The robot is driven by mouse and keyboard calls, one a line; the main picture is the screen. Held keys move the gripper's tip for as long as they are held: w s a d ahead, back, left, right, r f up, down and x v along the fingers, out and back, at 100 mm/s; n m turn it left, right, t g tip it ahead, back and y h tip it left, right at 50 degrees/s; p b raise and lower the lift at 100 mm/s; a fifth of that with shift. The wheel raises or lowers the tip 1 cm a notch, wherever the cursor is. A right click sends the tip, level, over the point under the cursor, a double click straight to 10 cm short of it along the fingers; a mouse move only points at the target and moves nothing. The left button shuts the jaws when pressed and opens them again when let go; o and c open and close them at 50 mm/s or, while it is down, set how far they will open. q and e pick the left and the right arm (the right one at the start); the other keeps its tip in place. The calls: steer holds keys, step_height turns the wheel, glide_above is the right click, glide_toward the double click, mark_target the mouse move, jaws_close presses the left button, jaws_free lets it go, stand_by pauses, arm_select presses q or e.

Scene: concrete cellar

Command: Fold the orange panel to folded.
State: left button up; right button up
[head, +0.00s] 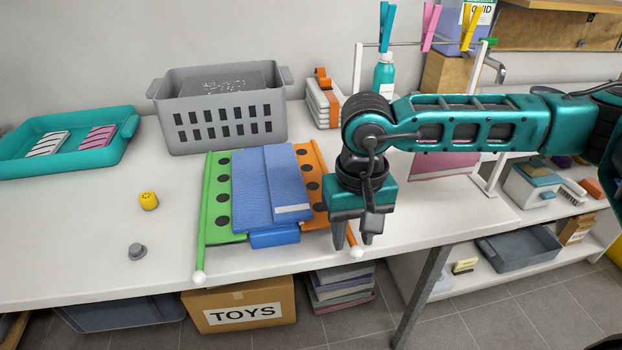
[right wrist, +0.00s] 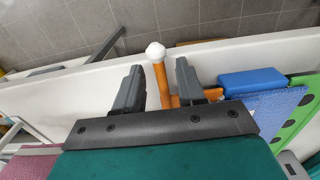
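A folding board lies on the white table, with a green panel (head: 217,205) on the left, an orange panel (head: 308,160) on the right and a blue flap (head: 274,238) at the front. A blue folded cloth (head: 268,180) with a white strip lies over its middle. The orange panel's edge rod ends in a white knob (head: 356,252). My right gripper (head: 354,240) points down over that rod's front end. In the right wrist view its open fingers (right wrist: 158,88) stand on either side of the orange rod (right wrist: 161,82), with gaps. The gripper hides part of the panel. My left gripper is not in view.
A grey basket (head: 228,133) stands behind the board. A teal tray (head: 117,150) is at the back left. A yellow shaker (head: 148,201) and a grey knob (head: 137,252) are on the left. A rack (head: 358,75) with clothespins stands behind my right arm.

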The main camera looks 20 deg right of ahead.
jaws_close()
steer(key=shift+r+p, duration=0.75)
steer(key=shift+r, duration=0.45)
steer(key=shift+a+r+p, duration=0.2)
steer(key=shift+r+p, duration=0.45)
steer(key=shift+r, duration=0.5)
